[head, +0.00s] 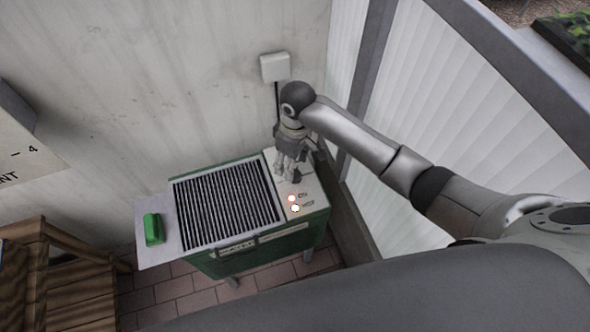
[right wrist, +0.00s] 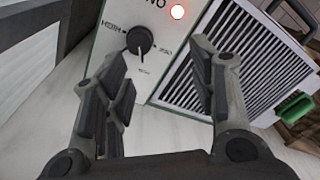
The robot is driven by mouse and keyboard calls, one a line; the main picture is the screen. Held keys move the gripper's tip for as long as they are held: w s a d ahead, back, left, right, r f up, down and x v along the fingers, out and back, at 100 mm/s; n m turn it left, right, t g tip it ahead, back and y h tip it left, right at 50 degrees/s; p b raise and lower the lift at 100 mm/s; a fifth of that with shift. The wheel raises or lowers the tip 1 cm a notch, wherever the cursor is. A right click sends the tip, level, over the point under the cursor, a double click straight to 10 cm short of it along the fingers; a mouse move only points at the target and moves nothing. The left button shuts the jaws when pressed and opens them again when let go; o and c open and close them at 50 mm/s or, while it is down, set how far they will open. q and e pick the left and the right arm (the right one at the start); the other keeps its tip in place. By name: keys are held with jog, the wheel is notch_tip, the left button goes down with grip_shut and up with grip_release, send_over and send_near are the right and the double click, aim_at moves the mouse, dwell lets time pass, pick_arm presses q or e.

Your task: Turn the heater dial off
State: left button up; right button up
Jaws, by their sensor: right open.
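The heater (head: 270,243) is a green box with a dark slatted grille on top. A pale control panel (head: 308,189) runs along its right side with small glowing lights. My right gripper (head: 287,176) is over the back part of this panel and hides the dial in the head view. In the right wrist view the dial (right wrist: 139,40) is a round black knob with printed labels around it. My right gripper there (right wrist: 160,55) is open and empty, and the dial shows between its fingertips, a little beyond them. I cannot tell any contact. My left gripper is not in view.
A green object (head: 153,229) lies on the heater's left side shelf (head: 145,254). A wooden piece of furniture (head: 60,275) stands at the left. A wall stands behind, with a white box (head: 274,67) and cable. A corrugated panel (head: 450,90) rises at the right.

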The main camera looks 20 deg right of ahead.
aim_at(295, 174)
jog(key=f, duration=0.3)
jog(key=w+d+f, duration=0.1)
jog(key=f, duration=0.2)
jog(key=w+f, duration=0.1)
jog(key=f, duration=0.2)
jog(key=shift+d+f, duration=0.25)
jog(key=shift+d, duration=0.05)
jog(key=c, duration=1)
jog(key=shift+w, duration=0.1)
jog(key=shift+c, duration=0.2)
jog(key=shift+n+h+p, duration=0.3)
jog(key=shift+p, duration=0.05)
jog(key=n, duration=0.5)
jog(key=shift+p, duration=0.3)
jog(key=n, duration=0.6)
jog(key=shift+n, duration=0.3)
